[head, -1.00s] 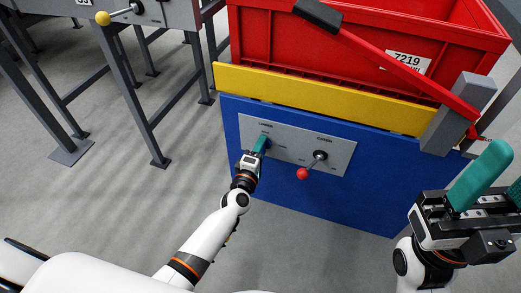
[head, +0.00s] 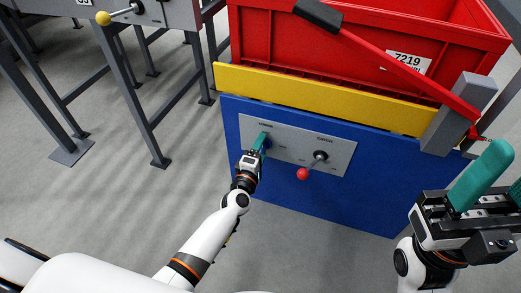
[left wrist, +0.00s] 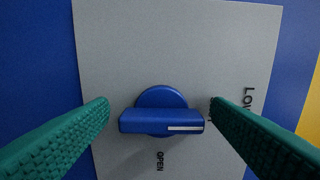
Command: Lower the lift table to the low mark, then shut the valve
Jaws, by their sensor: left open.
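The lift table has a blue body (head: 330,205) and a yellow top edge (head: 320,97). Its grey panel (head: 338,160) carries a blue valve knob, seen squarely in the left wrist view (left wrist: 160,112). The knob's white line points right in that view, with "OPEN" printed below it. In the head view my left gripper (head: 262,142) is at the knob and hides part of it. Its teal fingers are open, one on each side of the knob, with visible gaps. My right gripper (head: 498,182) is at the right edge, its fingers apart, empty and away from the panel.
A lever with a red ball (head: 303,174) sticks out of the panel right of the knob. A red crate (head: 350,50) rests on the table, crossed by a red bar with a dark grip (head: 318,14). A grey-legged stand with a yellow-balled lever (head: 103,18) is at left. Floor between is clear.

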